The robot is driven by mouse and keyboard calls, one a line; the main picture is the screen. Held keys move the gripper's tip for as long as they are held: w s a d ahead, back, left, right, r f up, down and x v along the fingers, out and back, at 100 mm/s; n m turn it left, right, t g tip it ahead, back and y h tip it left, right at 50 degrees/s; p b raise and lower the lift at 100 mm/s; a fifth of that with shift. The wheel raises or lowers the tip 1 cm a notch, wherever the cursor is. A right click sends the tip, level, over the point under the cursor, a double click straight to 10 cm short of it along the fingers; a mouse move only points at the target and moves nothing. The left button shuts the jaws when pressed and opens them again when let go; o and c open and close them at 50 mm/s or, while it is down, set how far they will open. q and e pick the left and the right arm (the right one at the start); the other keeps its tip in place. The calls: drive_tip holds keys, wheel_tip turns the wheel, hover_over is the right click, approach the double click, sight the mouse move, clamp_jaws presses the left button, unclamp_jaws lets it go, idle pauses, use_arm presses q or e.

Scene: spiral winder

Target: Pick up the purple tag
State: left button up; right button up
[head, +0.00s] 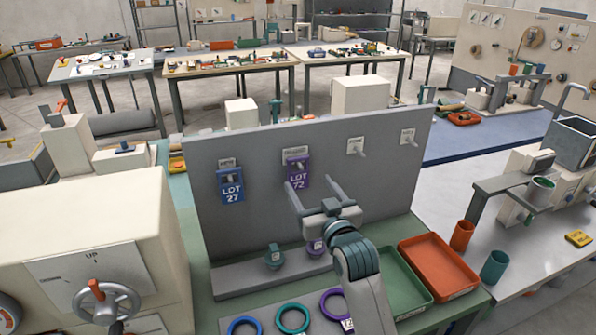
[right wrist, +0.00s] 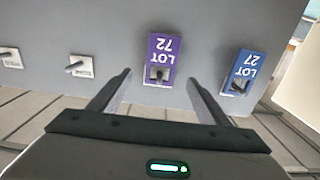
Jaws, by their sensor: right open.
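The purple tag (head: 298,173), marked LOT 72, hangs on a peg of the upright grey panel (head: 250,150) in the head view. In the right wrist view the purple tag (right wrist: 161,58) appears upside down on its peg. My right gripper (head: 312,183) is open and empty in front of the panel. In the right wrist view its fingers (right wrist: 157,80) stand apart, one to each side of the tag's lower picture area, and the tag looks untouched. My left gripper is not in view.
A blue LOT 27 tag (head: 232,185) hangs left of the purple one. Two bare pegs (head: 357,147) are to the right. Colored rings (head: 293,319) lie below the panel. A green tray (head: 404,284) and an orange tray (head: 438,267) sit at the right.

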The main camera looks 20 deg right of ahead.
sight(298, 174)
drive_tip(key=shift+w, duration=0.55)
drive_tip(key=shift+w, duration=0.1)
drive_tip(key=w+p, duration=0.1)
drive_tip(key=w, duration=0.1)
drive_tip(key=w+p, duration=0.2)
drive_tip(key=w, duration=0.1)
drive_tip(key=shift+a+f, duration=0.2)
drive_tip(key=shift+c, duration=0.3)
drive_tip(key=c, duration=1.1)
